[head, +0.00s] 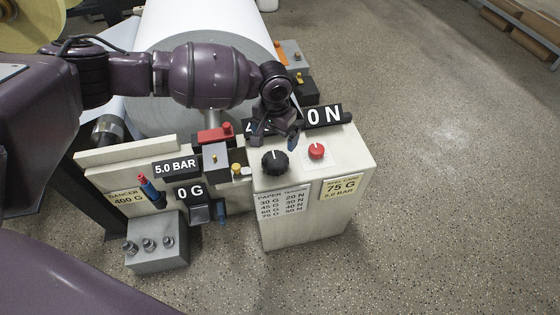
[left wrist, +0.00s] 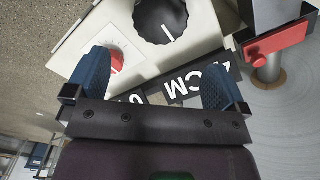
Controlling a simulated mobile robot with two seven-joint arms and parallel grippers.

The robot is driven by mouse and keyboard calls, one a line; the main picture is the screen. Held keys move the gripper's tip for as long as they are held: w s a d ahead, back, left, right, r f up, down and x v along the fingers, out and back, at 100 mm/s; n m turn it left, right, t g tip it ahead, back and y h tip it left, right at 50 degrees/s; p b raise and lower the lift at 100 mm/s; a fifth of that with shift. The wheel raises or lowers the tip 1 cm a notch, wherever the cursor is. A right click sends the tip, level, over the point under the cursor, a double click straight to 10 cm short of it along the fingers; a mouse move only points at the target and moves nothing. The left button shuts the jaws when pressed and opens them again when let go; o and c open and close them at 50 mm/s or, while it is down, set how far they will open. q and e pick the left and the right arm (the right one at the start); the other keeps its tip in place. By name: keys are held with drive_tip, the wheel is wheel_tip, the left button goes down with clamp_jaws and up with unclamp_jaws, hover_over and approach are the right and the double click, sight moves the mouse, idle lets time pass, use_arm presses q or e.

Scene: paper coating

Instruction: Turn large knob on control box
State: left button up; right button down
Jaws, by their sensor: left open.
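The control box (head: 312,215) is a cream cabinet with a sloping top. A large black knob (head: 275,161) sits on its top left, and a smaller red knob (head: 316,152) is to its right. My left gripper (head: 274,139) is open and empty, just behind the black knob. In the left wrist view the black knob (left wrist: 162,18) lies beyond the open fingers (left wrist: 155,82), apart from them, with a white pointer line on it. The red knob (left wrist: 117,61) shows near one finger in that view. My right gripper is not in view.
A black display (head: 323,115) reading "0 N" stands behind the knobs, partly hidden by my wrist. A large white paper roll (head: 215,30) is behind my arm. To the left are a "5.0 BAR" display (head: 176,167) and a grey box (head: 157,245). The floor at right is free.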

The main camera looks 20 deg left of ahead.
sight(275, 160)
use_arm(q)
wheel_tip(275, 160, down, 10)
drive_tip(key=b, duration=0.3)
drive_tip(key=shift+s+r, duration=0.1)
drive_tip(key=shift+f+b, duration=0.3)
drive_tip(key=shift+f, duration=0.15)
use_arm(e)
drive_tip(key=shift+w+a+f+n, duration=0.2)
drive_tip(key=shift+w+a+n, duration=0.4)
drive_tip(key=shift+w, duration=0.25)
use_arm(q)
drive_tip(key=c, duration=0.8)
drive_tip(key=shift+o, duration=0.2)
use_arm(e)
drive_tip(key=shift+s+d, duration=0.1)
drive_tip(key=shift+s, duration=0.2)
